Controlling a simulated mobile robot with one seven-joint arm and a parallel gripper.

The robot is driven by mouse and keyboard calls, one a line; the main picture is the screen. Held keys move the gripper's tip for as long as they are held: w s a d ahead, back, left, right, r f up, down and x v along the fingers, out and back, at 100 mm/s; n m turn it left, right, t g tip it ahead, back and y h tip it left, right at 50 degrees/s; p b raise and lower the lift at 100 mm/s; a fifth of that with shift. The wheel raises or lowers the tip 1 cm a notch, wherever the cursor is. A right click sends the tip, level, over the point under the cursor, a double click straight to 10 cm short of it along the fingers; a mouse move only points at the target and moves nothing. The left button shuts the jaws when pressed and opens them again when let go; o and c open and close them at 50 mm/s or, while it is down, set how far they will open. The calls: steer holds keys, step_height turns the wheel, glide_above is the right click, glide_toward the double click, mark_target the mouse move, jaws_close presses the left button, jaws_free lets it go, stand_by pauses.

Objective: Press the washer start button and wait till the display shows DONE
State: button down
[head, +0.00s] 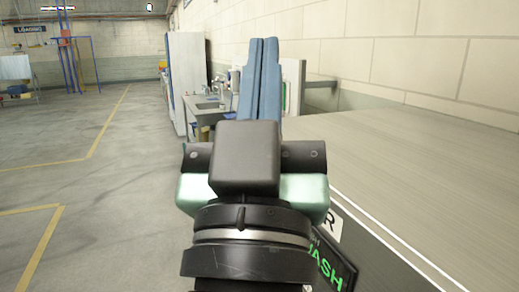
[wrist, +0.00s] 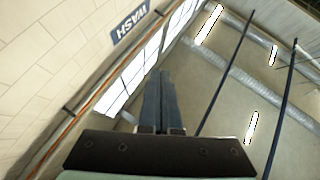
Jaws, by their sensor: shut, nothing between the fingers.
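My gripper (head: 262,45) points away from the head camera, its two blue fingers together and empty. In the wrist view the gripper (wrist: 160,76) is also shut, with only wall and ceiling beyond it. A dark panel with green letters ending in "ASH" (head: 331,268) shows at lower right, partly hidden behind my wrist. It looks like the washer's display, but I cannot read all of it. It sits on the front edge below a broad grey top (head: 430,180), beside a white label with an "R" (head: 329,226). I do not see a start button.
Ahead stand a white cabinet (head: 187,70) and a sink counter (head: 205,107), partly behind my gripper. A block wall (head: 440,50) runs along the right. The floor (head: 110,200) at left is open.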

steer(key=shift+t+y, duration=0.8)
steer(key=shift+y, duration=0.1)
steer(key=s+r, duration=0.1)
steer(key=r, duration=0.1)
steer(key=s+r, duration=0.2)
steer(key=shift+s+a+r, duration=0.15)
steer(key=shift+s+r, duration=0.05)
steer(key=shift+s, duration=0.05)
steer(key=shift+f, duration=0.1)
